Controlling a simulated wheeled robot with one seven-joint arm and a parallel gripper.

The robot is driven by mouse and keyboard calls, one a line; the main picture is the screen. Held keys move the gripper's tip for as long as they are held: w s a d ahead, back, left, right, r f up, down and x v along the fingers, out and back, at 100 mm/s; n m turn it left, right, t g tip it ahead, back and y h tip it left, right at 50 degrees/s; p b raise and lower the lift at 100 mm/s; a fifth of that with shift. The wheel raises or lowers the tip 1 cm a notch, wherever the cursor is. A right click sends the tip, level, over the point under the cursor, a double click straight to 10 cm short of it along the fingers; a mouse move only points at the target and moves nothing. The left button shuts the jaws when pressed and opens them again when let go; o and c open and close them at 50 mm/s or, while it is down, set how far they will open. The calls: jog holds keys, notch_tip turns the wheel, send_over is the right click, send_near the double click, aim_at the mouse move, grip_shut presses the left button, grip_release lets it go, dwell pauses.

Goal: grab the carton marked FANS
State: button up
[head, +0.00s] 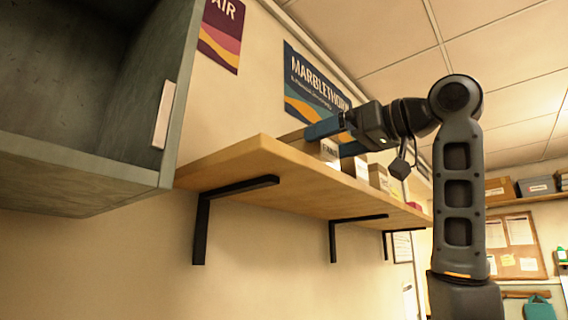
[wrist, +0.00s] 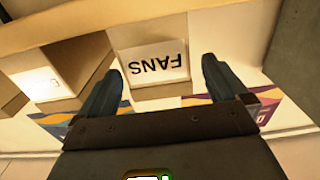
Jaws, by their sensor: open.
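The carton marked FANS (head: 323,149) stands on the wooden wall shelf (head: 262,160), seen from below in the head view. In the wrist view the FANS carton (wrist: 153,65) shows its white label upside down, between the two blue fingers. My gripper (head: 335,139) is open, with one finger on each side of the carton. It also shows in the wrist view (wrist: 153,85). I cannot tell whether either finger touches the carton.
Another carton (wrist: 75,68) stands beside the FANS one, close to a finger. More small boxes (head: 378,177) line the shelf. A grey open cabinet (head: 75,165) hangs at the left. Black brackets (head: 203,225) support the shelf; posters (head: 312,82) hang behind it.

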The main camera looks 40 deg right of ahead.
aim_at(307, 150)
jog(key=w, duration=0.2)
jog(key=w+p, duration=0.1)
jog(key=w, duration=0.1)
jog(key=w+a+p, duration=0.1)
jog(key=w, duration=0.1)
jog(key=shift+w+f, duration=0.1)
jog(key=shift+w, duration=0.15)
jog(key=shift+c, duration=0.3)
jog(key=c, duration=1)
jog(key=shift+c, duration=0.4)
